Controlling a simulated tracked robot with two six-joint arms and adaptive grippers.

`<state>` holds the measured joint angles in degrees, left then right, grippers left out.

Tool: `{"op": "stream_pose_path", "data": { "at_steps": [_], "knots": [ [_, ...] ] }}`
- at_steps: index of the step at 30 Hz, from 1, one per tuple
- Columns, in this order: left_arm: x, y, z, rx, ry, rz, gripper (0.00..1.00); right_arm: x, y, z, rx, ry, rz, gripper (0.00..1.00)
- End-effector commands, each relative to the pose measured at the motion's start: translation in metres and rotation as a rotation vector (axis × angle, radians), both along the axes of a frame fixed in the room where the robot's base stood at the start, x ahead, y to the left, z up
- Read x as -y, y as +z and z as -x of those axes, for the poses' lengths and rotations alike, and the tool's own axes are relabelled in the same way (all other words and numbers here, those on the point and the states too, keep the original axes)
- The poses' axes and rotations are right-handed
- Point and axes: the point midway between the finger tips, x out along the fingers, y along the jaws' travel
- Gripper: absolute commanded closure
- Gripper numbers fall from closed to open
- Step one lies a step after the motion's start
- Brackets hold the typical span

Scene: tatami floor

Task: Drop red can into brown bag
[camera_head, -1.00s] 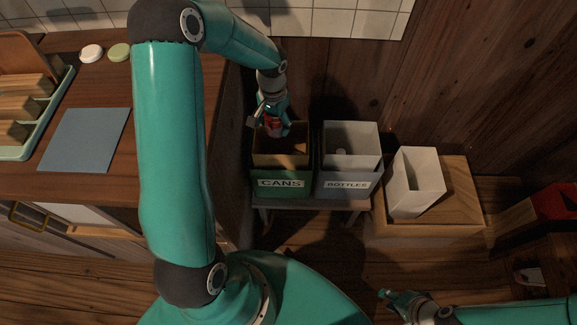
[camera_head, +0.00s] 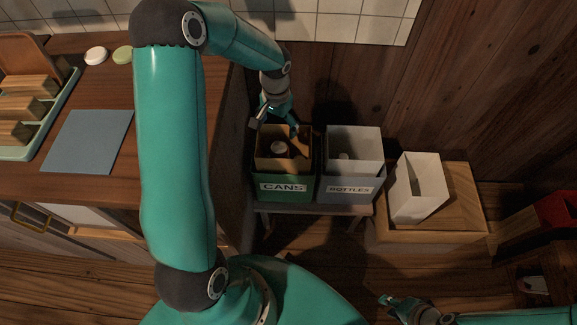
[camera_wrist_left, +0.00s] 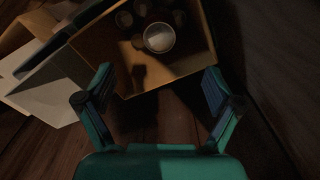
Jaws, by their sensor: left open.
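The brown bag (camera_head: 268,162) stands open in the green bin labelled CANS. The can (camera_head: 279,147) is inside the bag, showing its pale round top; its red side is in shadow. In the left wrist view the can top (camera_wrist_left: 159,38) is bright inside the bag (camera_wrist_left: 110,42), among several dark round shapes I cannot identify. My left gripper (camera_head: 276,128) is above the bag, open and empty, apart from the can. Its spread fingers also show in the left wrist view (camera_wrist_left: 158,82). My right gripper (camera_head: 384,298) is low at the bottom right, away from the bag; its opening is unclear.
The green CANS bin (camera_head: 285,197) stands beside the grey BOTTLES bin (camera_head: 350,197), which holds a white bag (camera_head: 354,141). Another white bag (camera_head: 418,190) stands on a wooden box to the right. The counter (camera_head: 110,75) is at left, the wooden wall behind.

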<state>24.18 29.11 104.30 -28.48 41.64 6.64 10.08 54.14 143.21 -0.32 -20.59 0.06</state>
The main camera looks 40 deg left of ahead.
Motion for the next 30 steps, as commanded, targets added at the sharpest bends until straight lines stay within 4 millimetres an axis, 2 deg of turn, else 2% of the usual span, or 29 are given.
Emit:
{"op": "stream_pose_path", "data": {
  "at_steps": [9,15,21,30],
  "knots": [
    [0.0,0.061,-0.002,0.005,0.001,-0.002,0.08,0.0,0.0,0.0,0.0,0.0,0.0,0.69],
    [0.0,0.093,-0.002,0.003,0.001,-0.001,0.08,0.0,0.0,0.0,0.0,0.0,0.0,0.69],
    [0.001,0.107,-0.001,0.001,0.001,0.001,0.08,0.0,0.0,0.0,0.0,0.0,0.0,0.69],
    [0.001,0.108,-0.001,0.0,0.001,0.001,0.08,0.0,-0.001,0.0,0.0,0.0,0.0,0.69]
  ]
}}
